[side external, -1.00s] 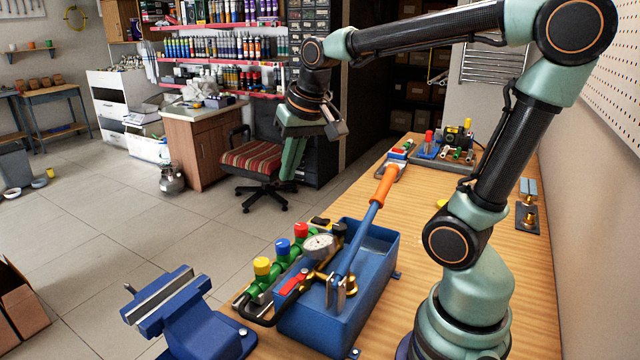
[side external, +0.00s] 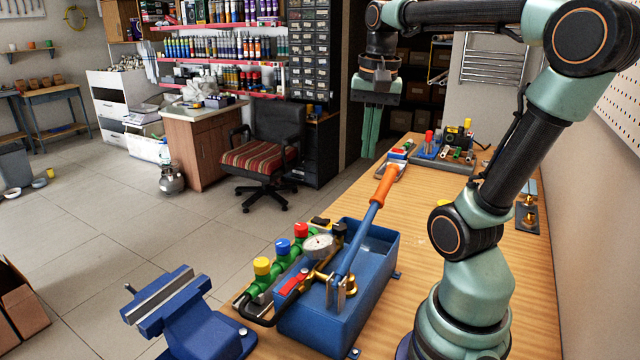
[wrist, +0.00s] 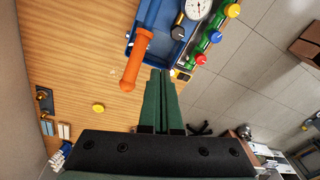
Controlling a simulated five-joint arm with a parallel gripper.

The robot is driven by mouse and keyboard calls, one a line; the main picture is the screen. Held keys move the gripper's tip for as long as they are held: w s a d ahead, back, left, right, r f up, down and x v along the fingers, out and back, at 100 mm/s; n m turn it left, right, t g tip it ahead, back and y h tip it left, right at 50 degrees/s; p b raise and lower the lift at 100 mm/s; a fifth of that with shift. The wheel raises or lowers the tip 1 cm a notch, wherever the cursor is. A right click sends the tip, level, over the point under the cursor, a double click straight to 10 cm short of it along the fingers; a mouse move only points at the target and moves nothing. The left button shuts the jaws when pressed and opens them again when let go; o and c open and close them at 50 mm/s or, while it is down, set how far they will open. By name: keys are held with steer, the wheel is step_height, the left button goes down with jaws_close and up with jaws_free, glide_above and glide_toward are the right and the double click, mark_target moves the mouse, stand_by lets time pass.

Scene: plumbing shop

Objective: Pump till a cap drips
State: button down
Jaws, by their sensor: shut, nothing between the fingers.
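A blue test pump (side external: 378,278) stands on the near part of the bench. Its lever has an orange handle (side external: 385,184) and is raised, slanting up to the right. A round white gauge (side external: 319,245) sits on the pump. Beside it a green manifold carries a yellow cap (side external: 261,266), a blue cap (side external: 283,247) and a red cap (side external: 301,230). I cannot see any drip. My gripper (side external: 368,156) hangs in the air beyond the orange handle, apart from it, its green fingers together and empty. The wrist view shows the fingertips (wrist: 160,72) right of the orange handle (wrist: 134,62).
A blue vise (side external: 180,305) is at the near left bench edge. A grey tray of fittings (side external: 450,155) lies at the bench's far end. A yellow disc (wrist: 98,107) lies on the bench. The bench right of the pump is mostly clear.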

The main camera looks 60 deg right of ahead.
steer(key=s+d+m, duration=0.1)
steer(key=s+d+r+m, duration=0.1)
steer(key=m, duration=0.1)
steer(key=shift+s+d+r+g, duration=0.2)
steer(key=shift+s+d+g, duration=0.05)
steer(key=shift+d+g, duration=0.15)
steer(key=shift+s+d+m+y, duration=0.2)
steer(key=shift+s+m+y, duration=0.1)
steer(key=shift+m, duration=0.1)
steer(key=shift+f, duration=2.1)
step_height(320, 180, down, 12)
steer(key=d, duration=0.2)
steer(key=r, duration=0.4)
steer(key=a+r, duration=0.1)
steer(key=r, duration=0.3)
steer(key=a+r, duration=0.1)
steer(key=r, duration=0.3)
steer(key=shift+r, duration=0.1)
